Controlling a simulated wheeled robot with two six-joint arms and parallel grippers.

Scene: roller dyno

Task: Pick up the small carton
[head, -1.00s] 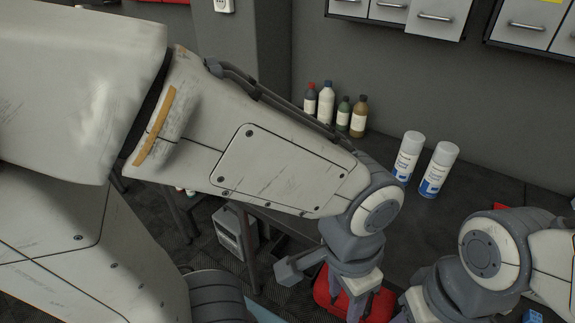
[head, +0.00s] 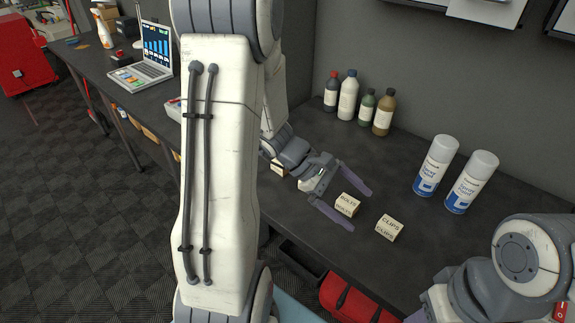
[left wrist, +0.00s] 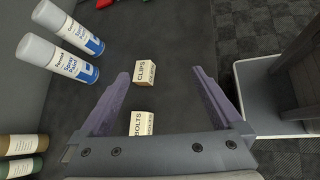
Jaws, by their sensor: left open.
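A small cream carton marked BOLTS (head: 347,205) sits on the dark bench. In the head view it appears between the fingers of my open left gripper (head: 359,210). In the left wrist view the BOLTS carton (left wrist: 143,123) shows near the palm, between the spread fingers (left wrist: 160,75) and apart from both. A similar carton marked CLIPS (head: 389,228) stands to its right; the left wrist view shows it (left wrist: 145,72) around the fingertips' line. A third carton (head: 279,167) is partly hidden behind my left wrist. I cannot tell the gripper's height above the bench. My right gripper is not in view.
Several bottles (head: 348,95) stand along the back wall. A laptop (head: 150,55) is on the far left of the bench (head: 420,262). A red case (head: 350,300) sits below the front edge.

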